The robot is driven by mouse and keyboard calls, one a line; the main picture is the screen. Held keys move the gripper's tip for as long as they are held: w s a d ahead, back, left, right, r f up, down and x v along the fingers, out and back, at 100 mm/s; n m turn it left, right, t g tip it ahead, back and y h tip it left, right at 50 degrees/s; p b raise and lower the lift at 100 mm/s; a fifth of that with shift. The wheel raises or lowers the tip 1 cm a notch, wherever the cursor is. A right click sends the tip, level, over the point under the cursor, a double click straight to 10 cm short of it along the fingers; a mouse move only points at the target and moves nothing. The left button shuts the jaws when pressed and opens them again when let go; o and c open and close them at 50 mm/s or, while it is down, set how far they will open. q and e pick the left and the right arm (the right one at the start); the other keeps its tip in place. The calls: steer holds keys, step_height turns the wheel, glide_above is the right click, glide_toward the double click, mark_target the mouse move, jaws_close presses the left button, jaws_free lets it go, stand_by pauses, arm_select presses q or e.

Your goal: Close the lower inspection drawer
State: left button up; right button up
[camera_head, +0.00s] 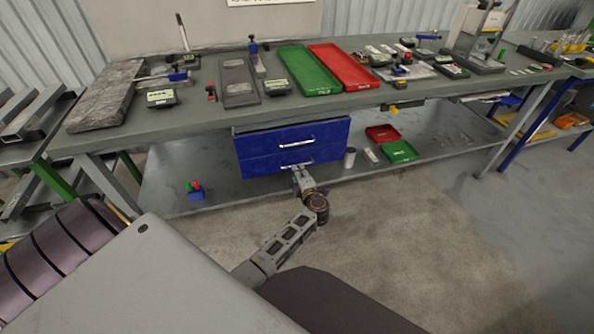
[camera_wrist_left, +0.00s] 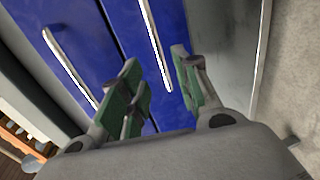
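The blue drawer unit hangs under the workbench, with an upper drawer (camera_head: 258,142) and a lower inspection drawer (camera_head: 262,164), each with a bright bar handle. In the head view, the lower front looks nearly level with the upper one; I cannot tell whether a small gap remains. My left gripper (camera_head: 298,174) is at the lower front, near its handle. In the left wrist view, the open fingers (camera_wrist_left: 160,85) stand either side of the lower handle (camera_wrist_left: 154,45), and the upper handle (camera_wrist_left: 70,65) is further left. I cannot tell whether the fingers touch. My right gripper is not in view.
The workbench (camera_head: 210,118) carries a green tray (camera_head: 307,72), a red tray (camera_head: 343,68) and several tools. The floor (camera_head: 400,240) in front is clear.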

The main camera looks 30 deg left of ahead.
arm_select(q)
steer(key=shift+v, duration=2.45)
steer(key=shift+r, duration=0.1)
